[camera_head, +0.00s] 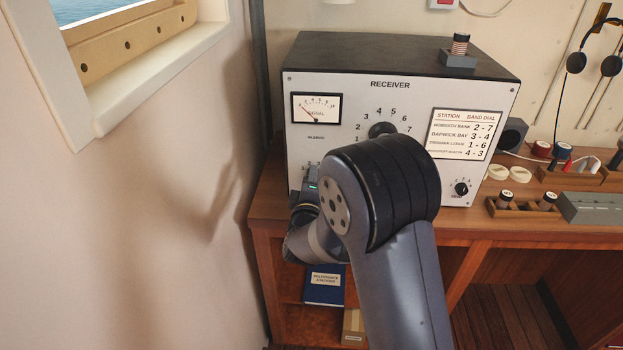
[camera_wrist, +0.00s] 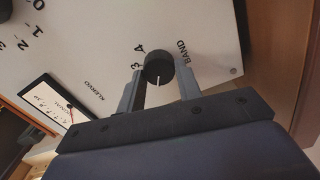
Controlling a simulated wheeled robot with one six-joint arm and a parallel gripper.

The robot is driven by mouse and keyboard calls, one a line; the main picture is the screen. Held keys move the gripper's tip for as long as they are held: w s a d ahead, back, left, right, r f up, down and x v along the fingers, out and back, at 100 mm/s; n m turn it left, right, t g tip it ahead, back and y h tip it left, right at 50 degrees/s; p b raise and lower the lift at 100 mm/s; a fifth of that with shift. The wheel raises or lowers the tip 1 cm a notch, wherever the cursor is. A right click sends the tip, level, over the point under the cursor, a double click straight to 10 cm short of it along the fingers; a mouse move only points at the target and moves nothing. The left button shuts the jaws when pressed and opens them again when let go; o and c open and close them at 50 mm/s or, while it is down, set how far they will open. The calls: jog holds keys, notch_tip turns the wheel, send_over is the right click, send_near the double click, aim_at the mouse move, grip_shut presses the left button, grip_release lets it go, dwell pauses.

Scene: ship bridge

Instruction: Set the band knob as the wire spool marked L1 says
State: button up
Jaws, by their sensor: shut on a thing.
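In the wrist view my gripper (camera_wrist: 160,74) is shut on the black band knob (camera_wrist: 158,64), a finger on each side. The knob's white pointer line faces the gripper's base; "3", "4" and "BAND" show beside it, and other marks are hidden. In the head view my arm hides the gripper and this knob. The white-fronted receiver (camera_head: 350,160) carries a card (camera_head: 465,135) headed "STATION" and "BAND DIAL". A copper-coloured wire spool (camera_head: 460,45) stands in a grey holder on top. Two spools (camera_head: 505,198) lie in a wooden rack at right. I cannot read which is L1.
A larger dial knob (camera_head: 382,129) sits above my arm, and a small knob (camera_head: 461,188) is at the panel's lower right. A signal meter (camera_head: 316,108) is at its upper left. Headphones (camera_head: 576,62) hang at right. The wall and window are close on the left.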

jog(key=shift+n, duration=1)
jog(key=o, duration=1)
jog(key=shift+c, duration=0.2)
jog(key=s+b, duration=0.1)
jog(key=s, duration=0.9)
jog(key=shift+s+a+b, duration=0.2)
jog(key=shift+s+b, duration=0.15)
jog(key=shift+s, duration=0.05)
jog(key=shift+w, duration=0.1)
